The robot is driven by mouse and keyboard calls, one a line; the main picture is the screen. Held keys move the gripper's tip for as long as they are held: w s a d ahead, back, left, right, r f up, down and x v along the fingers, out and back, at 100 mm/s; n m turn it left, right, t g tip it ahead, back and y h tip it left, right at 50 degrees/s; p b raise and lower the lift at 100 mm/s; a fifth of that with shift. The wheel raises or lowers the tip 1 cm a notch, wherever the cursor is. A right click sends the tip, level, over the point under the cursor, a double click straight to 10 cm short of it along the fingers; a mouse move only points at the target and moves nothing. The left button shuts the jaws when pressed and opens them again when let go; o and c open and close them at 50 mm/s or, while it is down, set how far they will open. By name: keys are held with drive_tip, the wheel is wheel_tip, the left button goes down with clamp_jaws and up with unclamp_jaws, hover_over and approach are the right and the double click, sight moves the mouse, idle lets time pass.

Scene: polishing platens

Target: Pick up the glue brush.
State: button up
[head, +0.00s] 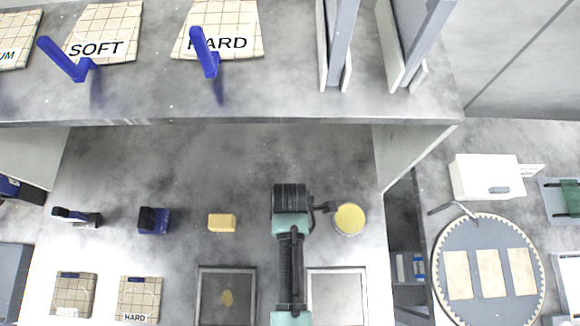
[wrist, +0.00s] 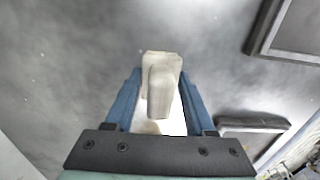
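A pale, off-white piece (wrist: 162,80) with a narrow part in front of a wider block shows between my fingers in the wrist view; it looks like the glue brush, but I cannot be sure. My gripper (wrist: 160,95) has one blue finger on each side of it. Gaps show beside the narrow part, so the fingers look open; whether the tips touch the wider block is unclear. In the head view my gripper (head: 328,207) is at the left side of a round pot with a yellow top (head: 350,218). The brush cannot be made out there.
A yellow block (head: 222,222), a blue-black tool (head: 153,220) and another dark tool (head: 77,217) stand left on the counter. Two framed plates (head: 228,270) (head: 336,272) lie in front. A shelf (head: 300,108) spans the back. A round platen (head: 460,239) is at right.

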clamp_jaws()
drive_tip(key=shift+r, duration=0.1)
wheel_tip(320, 180, up, 10)
drive_tip(key=shift+f+b, duration=0.1)
drive_tip(key=shift+b, duration=0.35)
unclamp_jaws()
drive_tip(key=c, duration=0.6)
